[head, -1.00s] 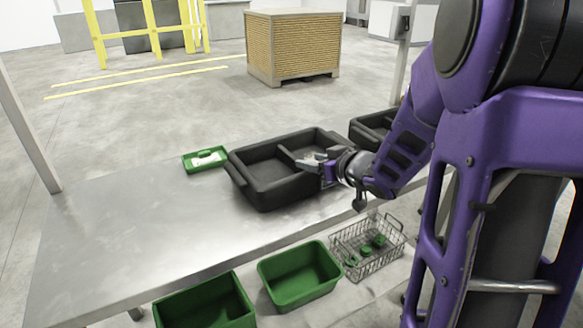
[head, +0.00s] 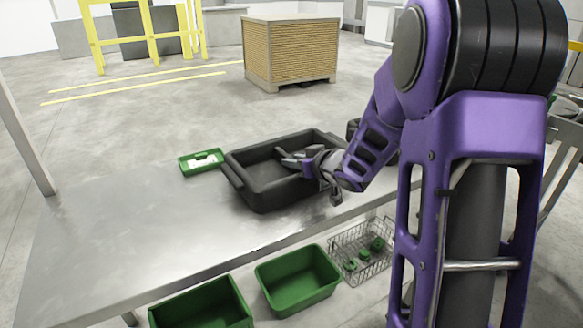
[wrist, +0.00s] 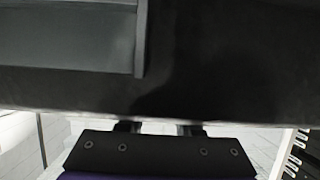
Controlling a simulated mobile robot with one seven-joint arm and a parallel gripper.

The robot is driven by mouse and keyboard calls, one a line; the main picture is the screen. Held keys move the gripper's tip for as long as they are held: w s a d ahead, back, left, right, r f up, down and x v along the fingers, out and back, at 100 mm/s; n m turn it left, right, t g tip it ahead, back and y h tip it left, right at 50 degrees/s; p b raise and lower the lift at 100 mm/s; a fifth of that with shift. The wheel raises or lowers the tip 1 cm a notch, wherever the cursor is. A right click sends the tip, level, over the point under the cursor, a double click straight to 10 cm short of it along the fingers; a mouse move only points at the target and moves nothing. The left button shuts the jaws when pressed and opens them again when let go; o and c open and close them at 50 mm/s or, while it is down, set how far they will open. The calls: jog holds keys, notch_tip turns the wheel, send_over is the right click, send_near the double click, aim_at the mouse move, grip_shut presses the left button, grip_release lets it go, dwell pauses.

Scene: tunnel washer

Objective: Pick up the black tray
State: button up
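The large black tray (head: 262,198) sits on the metal table, with a raised divider inside and handles at its ends. My gripper (head: 286,160) is at the tray's right part, its fingers pointing left over the interior in the head view. In the wrist view the black tray (wrist: 60,82) fills the upper part. There my gripper's two fingers (wrist: 160,128) show as stubs set apart, so it looks open; their tips are hidden. I cannot tell whether they touch the tray.
A small green tray (head: 188,170) with white contents lies left of the black tray. Another black container (head: 352,128) is mostly hidden behind my arm. Green bins (head: 300,298) and a wire basket (head: 340,238) are below the table's front edge. The table's left part is clear.

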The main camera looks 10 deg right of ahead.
grip_shut()
jog(key=shift+r, duration=0.15)
